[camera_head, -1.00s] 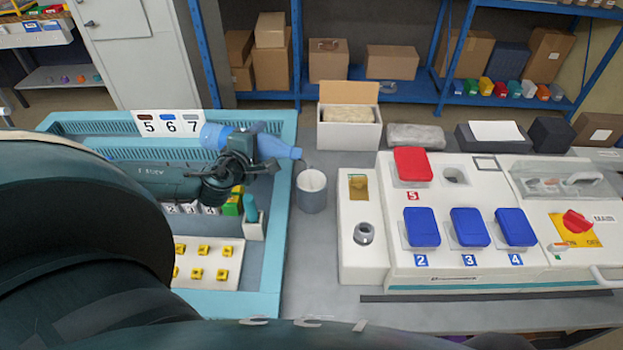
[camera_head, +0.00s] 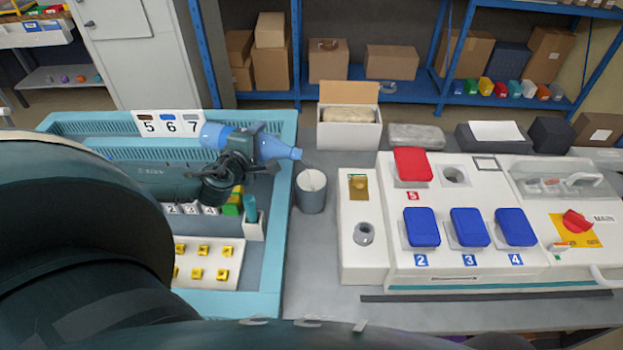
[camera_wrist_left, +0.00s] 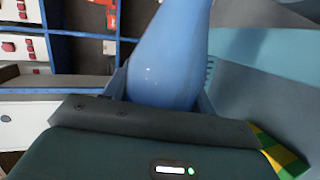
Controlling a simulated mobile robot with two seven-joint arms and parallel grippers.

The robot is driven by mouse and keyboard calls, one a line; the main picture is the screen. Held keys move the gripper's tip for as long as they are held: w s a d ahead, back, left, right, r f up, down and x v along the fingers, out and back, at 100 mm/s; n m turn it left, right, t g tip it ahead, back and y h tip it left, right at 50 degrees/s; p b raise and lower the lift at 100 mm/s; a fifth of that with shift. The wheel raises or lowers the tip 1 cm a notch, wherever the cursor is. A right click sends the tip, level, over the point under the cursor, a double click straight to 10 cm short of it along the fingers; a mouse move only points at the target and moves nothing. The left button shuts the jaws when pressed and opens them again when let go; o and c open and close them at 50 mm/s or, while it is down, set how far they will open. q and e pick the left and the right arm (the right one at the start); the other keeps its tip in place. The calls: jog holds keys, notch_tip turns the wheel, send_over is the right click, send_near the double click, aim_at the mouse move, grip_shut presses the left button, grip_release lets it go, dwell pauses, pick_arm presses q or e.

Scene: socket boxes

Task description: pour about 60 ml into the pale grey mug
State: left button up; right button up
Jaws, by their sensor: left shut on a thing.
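A blue bottle (camera_head: 280,149) lies tipped almost level, its narrow mouth pointing right and slightly down. It also fills the middle of the left wrist view (camera_wrist_left: 172,55). My left gripper (camera_head: 247,147) is shut around the bottle's body, above the right rim of the teal tray. The pale grey mug (camera_head: 311,199) stands upright on the bench, just right of the tray. The bottle's mouth is above the mug's opening, apart from it. A faint thin line shows between mouth and mug; the level inside cannot be made out. My right gripper is not in view.
The teal tray (camera_head: 272,262) holds yellow pieces on a white board (camera_head: 208,262) and number cards (camera_head: 168,123). A white panel (camera_head: 440,262) with blue and red switches stands close right of the mug. An open box (camera_head: 348,135) stands behind it.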

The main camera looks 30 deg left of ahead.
pick_arm(q)
jog(key=shift+f+n+h, duration=0.1)
jog(key=shift+n+h, duration=0.2)
jog(key=shift+n, duration=0.2)
jog(key=f+n+b, duration=0.1)
jog(key=b, duration=0.1)
jog(key=shift+a+f+b, duration=0.1)
jog(key=shift+a+b, duration=0.05)
jog(key=shift+b, duration=0.25)
jog(key=shift+s+a+n+t+h+b, duration=0.15)
jog(key=shift+n+t+h+b, duration=0.2)
jog(key=shift+b, duration=0.7)
jog(key=shift+d+r+n+h+p, duration=0.35)
jog(key=shift+r+n+p, duration=0.15)
jog(key=shift+n, duration=0.25)
jog(key=shift+w+d+f+n, duration=0.15)
jog(key=shift+w+d+n, duration=0.1)
jog(key=shift+n, duration=0.25)
jog(key=shift+w+d+r+n+t+h, duration=0.1)
jog(key=shift+d+r+n+t+h, duration=0.15)
jog(key=shift+d+r+n+h, duration=0.2)
jog(key=shift+w+d+r+n, duration=0.1)
jog(key=shift+d+r+n, duration=0.15)
jog(key=shift+n, duration=0.2)
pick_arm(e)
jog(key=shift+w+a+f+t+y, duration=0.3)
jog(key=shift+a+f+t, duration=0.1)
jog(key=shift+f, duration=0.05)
